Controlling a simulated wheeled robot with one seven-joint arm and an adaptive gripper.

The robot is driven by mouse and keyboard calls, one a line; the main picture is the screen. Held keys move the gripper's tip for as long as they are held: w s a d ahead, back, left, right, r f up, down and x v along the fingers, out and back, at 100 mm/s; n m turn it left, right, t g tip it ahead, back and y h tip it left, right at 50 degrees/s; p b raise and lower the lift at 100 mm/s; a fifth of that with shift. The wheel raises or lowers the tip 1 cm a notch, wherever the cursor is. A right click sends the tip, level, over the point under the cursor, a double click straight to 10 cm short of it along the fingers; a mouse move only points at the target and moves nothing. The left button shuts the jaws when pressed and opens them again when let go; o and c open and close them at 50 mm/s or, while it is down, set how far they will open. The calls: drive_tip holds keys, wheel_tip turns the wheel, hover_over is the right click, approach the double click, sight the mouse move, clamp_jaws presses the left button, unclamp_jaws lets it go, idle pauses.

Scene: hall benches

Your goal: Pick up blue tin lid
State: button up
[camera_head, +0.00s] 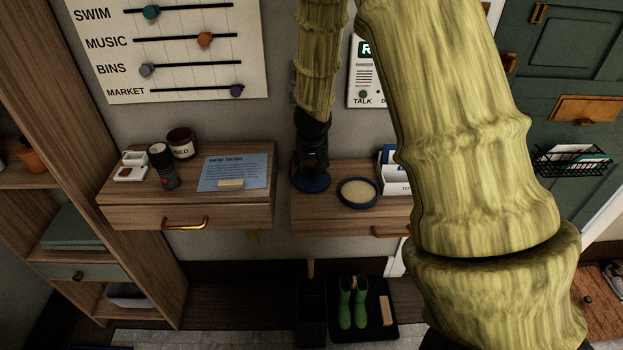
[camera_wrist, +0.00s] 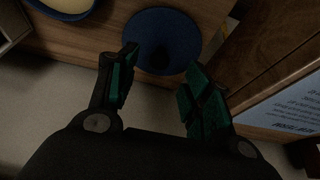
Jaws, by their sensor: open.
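The blue tin lid (camera_head: 316,186) is a dark blue disc lying flat on the right-hand wooden shelf, near its left end. In the wrist view the lid (camera_wrist: 165,28) lies beyond and between my fingertips. My gripper (camera_head: 310,172) points down over the lid and hides part of it in the head view. In the wrist view my gripper (camera_wrist: 160,64) is open, with green-padded fingers apart and nothing between them. I cannot tell whether the fingertips touch the lid. A round blue tin with pale contents (camera_head: 358,193) stands to the right of the lid.
A white-and-blue letter holder (camera_head: 392,178) stands right of the tin. The left drawer unit (camera_head: 118,213) bears a blue notice (camera_head: 235,168), a dark jar (camera_head: 181,142) and a dark cylinder (camera_head: 162,165). A gap separates the units. Green boots (camera_head: 352,305) stand below.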

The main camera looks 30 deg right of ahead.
sight(312, 171)
drive_tip(key=shift+x, duration=2.3)
drive_tip(key=shift+d, duration=0.15)
drive_tip(key=c, duration=0.9)
